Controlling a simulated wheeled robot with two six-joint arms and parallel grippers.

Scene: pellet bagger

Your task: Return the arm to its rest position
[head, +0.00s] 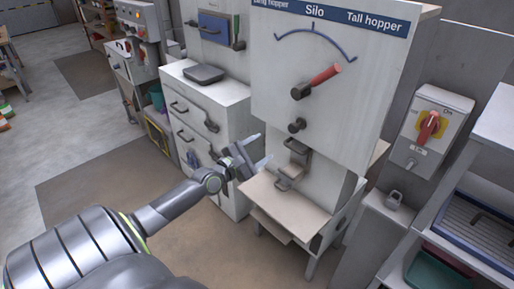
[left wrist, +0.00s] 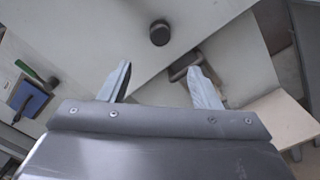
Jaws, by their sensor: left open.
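My left arm (head: 170,206) reaches in from the lower left in the head view. Its gripper (head: 262,151) is open and empty, in front of the pellet bagger (head: 335,95), near the chute and the small shelf (head: 285,203). In the left wrist view the two fingers (left wrist: 163,88) stand wide apart with nothing between them. Behind them are a dark round knob (left wrist: 159,33) and a dark handle (left wrist: 186,70) on the bagger's front. I cannot tell from the pictures whether the fingers touch the machine. My right gripper is not in view.
The bagger has a dial with a red lever (head: 322,76). A grey drawer cabinet (head: 201,120) stands to its left. A switch box with a red rotary handle (head: 429,127) is at the right, near a rack with trays (head: 480,235). Open floor (head: 75,190) lies left.

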